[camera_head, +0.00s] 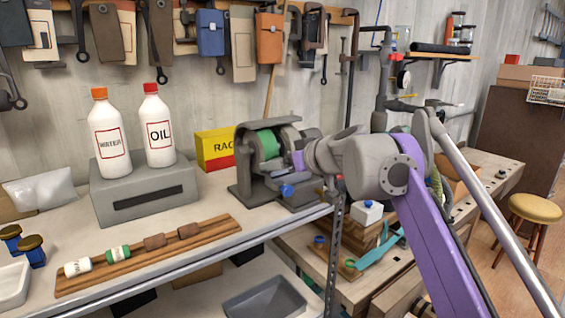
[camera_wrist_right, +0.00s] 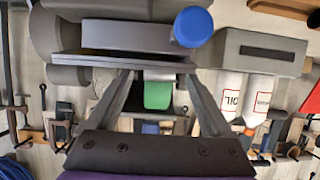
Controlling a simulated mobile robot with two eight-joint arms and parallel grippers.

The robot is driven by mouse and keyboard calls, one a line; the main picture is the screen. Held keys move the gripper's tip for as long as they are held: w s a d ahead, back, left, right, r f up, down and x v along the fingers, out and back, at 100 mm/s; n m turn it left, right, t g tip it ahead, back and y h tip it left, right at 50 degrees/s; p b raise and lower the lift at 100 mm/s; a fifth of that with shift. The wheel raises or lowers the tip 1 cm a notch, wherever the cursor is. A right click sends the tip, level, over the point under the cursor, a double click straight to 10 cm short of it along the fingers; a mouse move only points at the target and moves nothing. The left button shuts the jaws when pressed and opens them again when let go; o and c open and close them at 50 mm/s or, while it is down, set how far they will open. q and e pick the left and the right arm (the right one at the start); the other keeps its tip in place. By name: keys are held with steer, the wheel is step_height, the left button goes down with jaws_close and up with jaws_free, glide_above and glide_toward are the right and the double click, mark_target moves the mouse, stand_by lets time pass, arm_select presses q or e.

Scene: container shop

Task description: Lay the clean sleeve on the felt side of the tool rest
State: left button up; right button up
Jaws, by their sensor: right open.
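A green sleeve-like cylinder (camera_head: 267,144) sits inside the grey machine (camera_head: 245,180) on the bench; it also shows in the right wrist view (camera_wrist_right: 158,95). My right gripper (camera_wrist_right: 160,76) is open at the machine, with the green cylinder seen between its fingers; I cannot tell whether they touch it. In the head view its fingers are mostly hidden by my wrist. A wooden rest (camera_head: 92,282) at the front of the bench bears a white cylinder (camera_head: 78,267), a green-and-white cylinder (camera_head: 118,254) and brown pieces (camera_head: 155,242). I cannot make out any felt. My left gripper is out of view.
WATER (camera_head: 110,140) and OIL (camera_head: 158,132) bottles stand on a grey box (camera_head: 145,196). A yellow-red box (camera_head: 212,150) stands beside the machine. A blue knob (camera_head: 287,191) projects at its front. Bare benchtop lies between the grey box and the wooden rest.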

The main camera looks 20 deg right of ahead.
steer(key=v, duration=1.1)
